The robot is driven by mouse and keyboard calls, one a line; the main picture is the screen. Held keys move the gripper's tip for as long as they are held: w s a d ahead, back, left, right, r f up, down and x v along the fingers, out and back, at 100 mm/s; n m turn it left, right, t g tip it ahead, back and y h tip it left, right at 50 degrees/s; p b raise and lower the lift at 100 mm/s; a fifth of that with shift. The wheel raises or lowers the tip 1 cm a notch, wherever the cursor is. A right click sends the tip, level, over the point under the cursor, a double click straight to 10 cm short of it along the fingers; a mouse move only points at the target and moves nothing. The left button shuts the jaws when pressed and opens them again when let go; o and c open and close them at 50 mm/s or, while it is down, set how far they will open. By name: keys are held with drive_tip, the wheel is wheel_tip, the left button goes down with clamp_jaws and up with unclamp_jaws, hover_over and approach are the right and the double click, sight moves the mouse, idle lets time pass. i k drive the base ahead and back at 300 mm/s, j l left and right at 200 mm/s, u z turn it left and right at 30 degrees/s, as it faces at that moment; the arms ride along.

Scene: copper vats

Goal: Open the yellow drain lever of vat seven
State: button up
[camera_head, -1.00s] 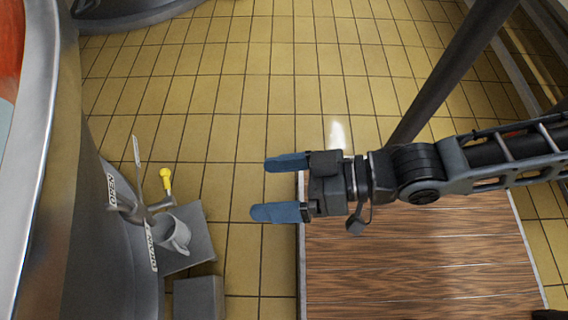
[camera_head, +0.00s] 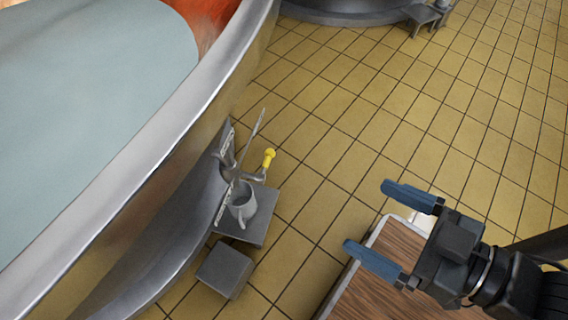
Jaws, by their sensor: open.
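The yellow drain lever knob (camera_head: 269,157) sticks out from a grey pipe and valve at the foot of the large metal vat (camera_head: 190,125). A flat label strip (camera_head: 227,170) runs along the vat wall behind the valve; its words cannot be read now. A light grey jug (camera_head: 242,204) stands below the valve on a grey block. My gripper (camera_head: 378,223) is open and empty, with blue fingers pointing left. It is to the right of the lever, well apart from it. No vat number shows.
A lower grey step (camera_head: 225,270) stands in front of the grey block (camera_head: 262,222). A wooden-topped platform (camera_head: 372,285) lies under my gripper. Yellow tiled floor (camera_head: 335,170) is clear between lever and gripper. Another vat (camera_head: 350,8) stands at the back.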

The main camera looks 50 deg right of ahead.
sight(260, 179)
drive_tip(key=l, duration=0.75)
drive_tip(key=k+l, duration=0.1)
drive_tip(key=l, duration=0.65)
drive_tip(key=i+u, duration=0.05)
